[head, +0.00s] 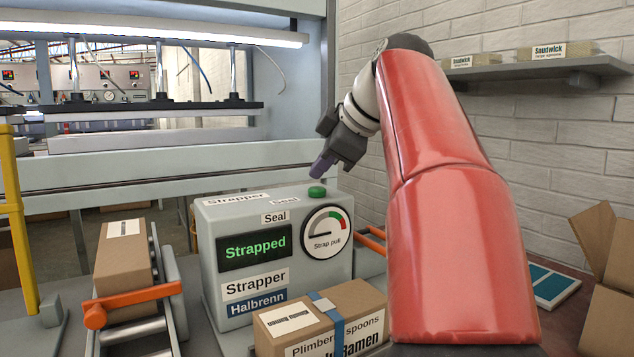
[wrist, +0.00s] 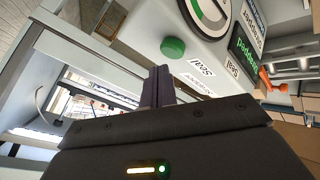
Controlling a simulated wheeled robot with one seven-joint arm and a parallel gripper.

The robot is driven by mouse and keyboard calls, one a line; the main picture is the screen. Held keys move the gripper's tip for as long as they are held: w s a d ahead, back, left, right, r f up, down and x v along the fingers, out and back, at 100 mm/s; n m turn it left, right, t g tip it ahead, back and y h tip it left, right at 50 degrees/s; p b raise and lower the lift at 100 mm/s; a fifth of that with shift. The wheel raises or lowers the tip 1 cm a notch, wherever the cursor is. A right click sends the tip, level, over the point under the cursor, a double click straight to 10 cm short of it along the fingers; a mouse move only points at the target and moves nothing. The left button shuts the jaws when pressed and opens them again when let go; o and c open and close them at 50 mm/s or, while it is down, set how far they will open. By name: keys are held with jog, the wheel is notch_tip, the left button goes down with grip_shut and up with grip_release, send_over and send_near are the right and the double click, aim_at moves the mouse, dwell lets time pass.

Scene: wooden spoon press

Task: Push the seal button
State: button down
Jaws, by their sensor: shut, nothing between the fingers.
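The seal button (head: 317,191) is a green round cap on top of the grey strapper box (head: 208,255), beside a "Seal" label. The box's screen (head: 254,247) reads "Strapped" in green. My gripper (head: 322,166) is shut and empty, its fingertips a little above the button in the head view, with a small gap showing. In the wrist view the green button (wrist: 173,47) lies beyond and just right of my shut fingertips (wrist: 158,72), apart from them.
A carton with a blue strap (head: 335,325) stands before the strapper. Another carton (head: 124,258) sits on the roller conveyor at left by an orange bar (head: 130,300). An open box (head: 605,265) is at right. A press frame stands behind.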

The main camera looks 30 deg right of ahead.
aim_at(322, 189)
notch_tip(322, 189, up, 5)
jog(key=p, duration=0.4)
dwell(0.3)
dwell(0.7)
